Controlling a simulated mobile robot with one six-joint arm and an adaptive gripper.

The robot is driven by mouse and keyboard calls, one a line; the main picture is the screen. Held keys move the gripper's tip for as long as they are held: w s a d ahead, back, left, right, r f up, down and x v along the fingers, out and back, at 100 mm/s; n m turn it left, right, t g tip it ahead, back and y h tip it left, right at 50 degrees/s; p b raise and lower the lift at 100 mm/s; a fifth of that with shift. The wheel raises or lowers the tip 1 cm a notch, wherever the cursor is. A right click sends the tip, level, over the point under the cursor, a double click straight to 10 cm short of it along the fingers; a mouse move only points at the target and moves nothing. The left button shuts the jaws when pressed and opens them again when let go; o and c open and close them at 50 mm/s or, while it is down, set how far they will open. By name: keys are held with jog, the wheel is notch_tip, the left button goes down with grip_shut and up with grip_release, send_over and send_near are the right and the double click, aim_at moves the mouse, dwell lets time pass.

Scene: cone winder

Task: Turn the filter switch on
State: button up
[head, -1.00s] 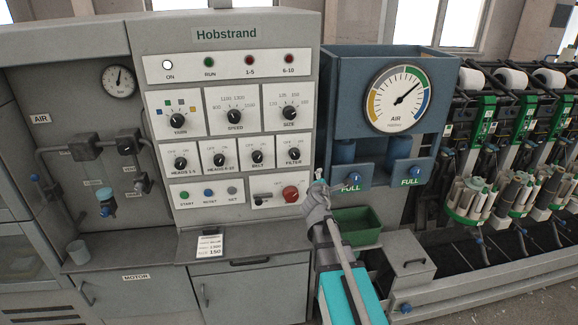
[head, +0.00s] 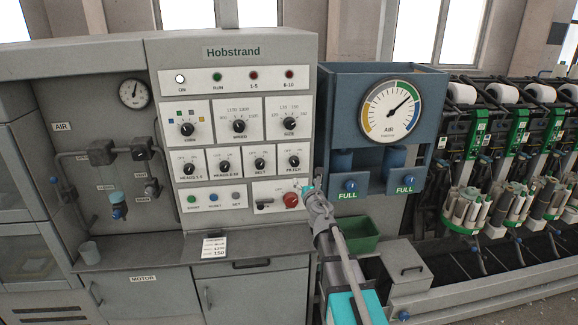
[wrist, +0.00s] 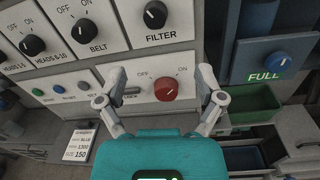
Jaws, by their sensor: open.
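The filter switch (head: 294,161) is a black round knob on a white plate labelled FILTER, at the right end of the lower knob row on the grey panel.
The belt knob (wrist: 91,27) is left of the filter knob. A black lock switch (wrist: 131,90) sits left of the red knob. The blue unit with FULL knobs (head: 351,186) and a green bin (head: 357,236) are to the right.

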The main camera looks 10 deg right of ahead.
aim_at(295, 164)
jog(key=w, duration=0.9)
jog(key=w+a, duration=0.1)
jog(key=w, duration=0.4)
jog(key=shift+c, duration=0.3)
